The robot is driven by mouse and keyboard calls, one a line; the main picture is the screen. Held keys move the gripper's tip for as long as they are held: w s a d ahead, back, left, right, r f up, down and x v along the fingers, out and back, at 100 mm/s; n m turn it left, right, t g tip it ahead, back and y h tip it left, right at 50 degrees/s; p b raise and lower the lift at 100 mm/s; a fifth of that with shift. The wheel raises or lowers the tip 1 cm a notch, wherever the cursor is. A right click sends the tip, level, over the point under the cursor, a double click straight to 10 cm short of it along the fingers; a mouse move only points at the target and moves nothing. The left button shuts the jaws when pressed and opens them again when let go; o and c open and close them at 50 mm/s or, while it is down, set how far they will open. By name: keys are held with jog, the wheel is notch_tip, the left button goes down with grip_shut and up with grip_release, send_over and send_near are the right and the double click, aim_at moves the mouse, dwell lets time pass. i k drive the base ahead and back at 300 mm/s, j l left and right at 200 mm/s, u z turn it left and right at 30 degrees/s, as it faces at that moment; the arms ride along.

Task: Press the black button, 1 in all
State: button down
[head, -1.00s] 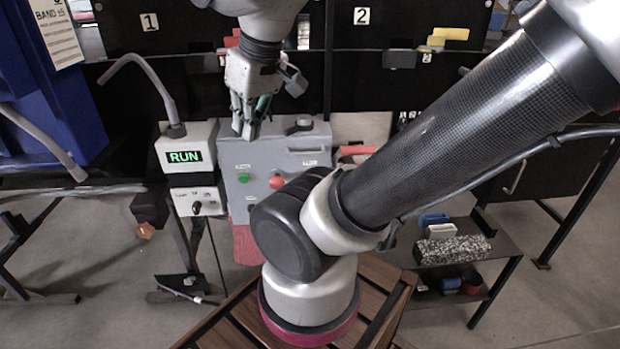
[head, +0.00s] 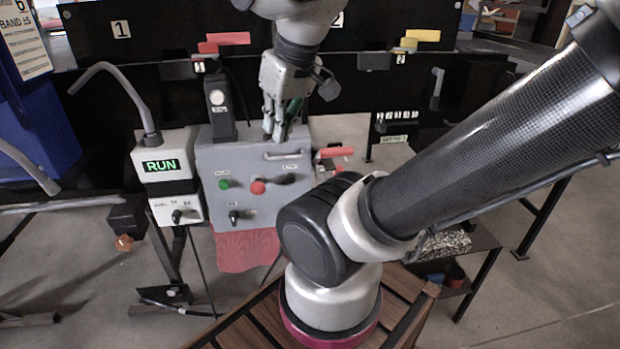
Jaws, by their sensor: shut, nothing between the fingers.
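The grey control panel (head: 208,158) stands in front of me. It carries a green button (head: 224,184), a red button (head: 258,187), a dark knob or lever (head: 286,179) to the right of the red one, and a small black control (head: 235,216) at the lower left. I cannot tell for sure which dark control is the black button. My gripper (head: 275,134) is shut and empty. It points down in front of the panel's upper edge, above the row of controls and apart from them in the picture. My arm hides the panel's lower right.
A box with a green RUN display (head: 162,167) and a bent grey tube stands left of the panel. Red handles (head: 335,153) stick out at its right. A wooden slatted top (head: 250,322) lies below my arm. A low shelf (head: 487,238) stands at the right.

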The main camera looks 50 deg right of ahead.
aim_at(289, 178)
jog(key=i+z, duration=0.2)
jog(key=z, duration=1)
